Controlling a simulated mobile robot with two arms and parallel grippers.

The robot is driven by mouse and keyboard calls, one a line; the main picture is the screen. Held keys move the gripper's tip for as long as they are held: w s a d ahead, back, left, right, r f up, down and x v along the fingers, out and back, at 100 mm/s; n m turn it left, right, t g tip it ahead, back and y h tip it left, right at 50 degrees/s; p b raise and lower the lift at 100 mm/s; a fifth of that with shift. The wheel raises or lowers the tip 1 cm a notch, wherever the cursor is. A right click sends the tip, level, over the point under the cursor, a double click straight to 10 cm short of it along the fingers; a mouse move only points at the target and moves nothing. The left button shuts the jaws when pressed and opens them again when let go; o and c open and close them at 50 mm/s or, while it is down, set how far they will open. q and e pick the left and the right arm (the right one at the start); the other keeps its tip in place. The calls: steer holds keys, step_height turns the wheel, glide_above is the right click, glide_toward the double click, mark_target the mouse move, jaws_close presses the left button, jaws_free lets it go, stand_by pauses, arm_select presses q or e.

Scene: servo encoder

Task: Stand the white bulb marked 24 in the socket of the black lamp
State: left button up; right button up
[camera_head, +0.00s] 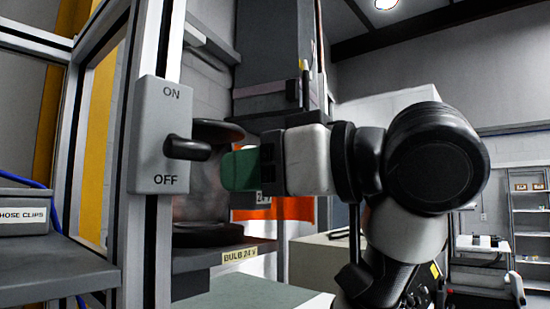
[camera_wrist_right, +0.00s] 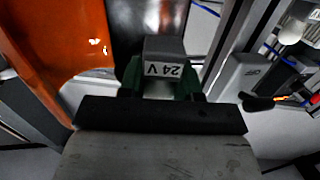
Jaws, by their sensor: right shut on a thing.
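My right gripper (camera_head: 240,170) reaches in from the right, its green fingers in front of a dark fixture with a round black base (camera_head: 208,235) and a dark disc above (camera_head: 217,131). I take this fixture to be the black lamp; no socket shows clearly. In the right wrist view the gripper (camera_wrist_right: 160,80) is shut on a grey block-shaped part (camera_wrist_right: 164,48) with a white "24 V" label. Its label also shows just under the fingers in the head view. No bulb glass can be made out on it. My left gripper is not in view.
A grey ON/OFF switch box (camera_head: 160,138) with a black lever stands on a post close left of the fingers. A shelf edge (camera_head: 222,257) reads "BULB 24 V". An orange panel (camera_head: 290,208) is behind the gripper. A hose clips bin (camera_head: 28,218) sits left.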

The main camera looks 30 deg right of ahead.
steer(key=x, duration=0.2)
steer(key=p+x, duration=0.1)
steer(key=x, duration=0.2)
steer(key=shift+w+d+r, duration=0.1)
steer(key=shift+w+d, duration=0.25)
steer(key=x, duration=0.2)
steer(key=p+x, duration=0.1)
steer(key=x, duration=0.1)
steer(key=shift+w+d+r, duration=0.1)
steer(key=shift+w+d, duration=0.05)
steer(key=shift+d, duration=0.15)
arm_select(q)
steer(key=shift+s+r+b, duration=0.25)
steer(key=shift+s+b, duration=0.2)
steer(key=shift+b, duration=0.35)
arm_select(e)
steer(key=shift+f, duration=0.95)
steer(key=o, duration=1)
steer(key=shift+s+d+b, duration=0.3)
steer(key=shift+s, duration=0.15)
arm_select(q)
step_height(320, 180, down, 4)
steer(key=b, duration=0.3)
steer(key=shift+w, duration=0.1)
arm_select(e)
steer(key=v, duration=0.9)
steer(key=shift+s+d, duration=0.2)
steer(key=shift+s, duration=0.15)
